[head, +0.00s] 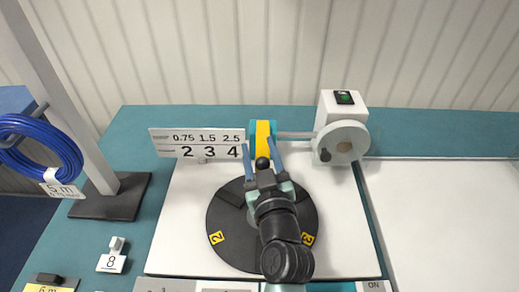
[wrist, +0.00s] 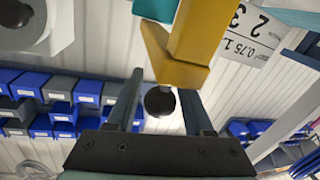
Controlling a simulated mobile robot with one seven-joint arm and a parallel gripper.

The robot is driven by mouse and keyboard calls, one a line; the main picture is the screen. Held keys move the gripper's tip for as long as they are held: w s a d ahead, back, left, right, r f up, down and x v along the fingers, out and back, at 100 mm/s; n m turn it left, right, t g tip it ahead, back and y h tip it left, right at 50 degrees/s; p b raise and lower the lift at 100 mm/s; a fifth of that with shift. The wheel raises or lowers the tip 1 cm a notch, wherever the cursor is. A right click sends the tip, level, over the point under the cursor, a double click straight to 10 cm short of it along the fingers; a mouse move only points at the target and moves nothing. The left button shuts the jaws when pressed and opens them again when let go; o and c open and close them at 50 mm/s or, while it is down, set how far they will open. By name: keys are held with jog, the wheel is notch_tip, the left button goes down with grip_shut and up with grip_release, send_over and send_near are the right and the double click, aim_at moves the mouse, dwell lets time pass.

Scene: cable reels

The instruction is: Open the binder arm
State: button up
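The binder arm is a yellow bar (head: 263,131) on a teal mount (head: 252,128) at the back of the white worktop. It also shows in the wrist view (wrist: 190,50), with a black ball knob (wrist: 159,101) below its end. The knob shows in the head view too (head: 262,163). My gripper (head: 262,148) is open, its two blue-grey fingers spread on either side of the knob. In the wrist view my gripper (wrist: 160,92) has the knob between its fingers, with no clear grip on it. Whether a finger touches the knob I cannot tell.
A white crank unit (head: 342,120) with a round wheel stands right of the binder arm, joined by a rod. A number sign (head: 197,143) stands left. A black turntable (head: 225,225) lies under my arm. A blue cable coil (head: 40,145) hangs at far left. The right worktop is clear.

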grip_shut()
dwell(1.1)
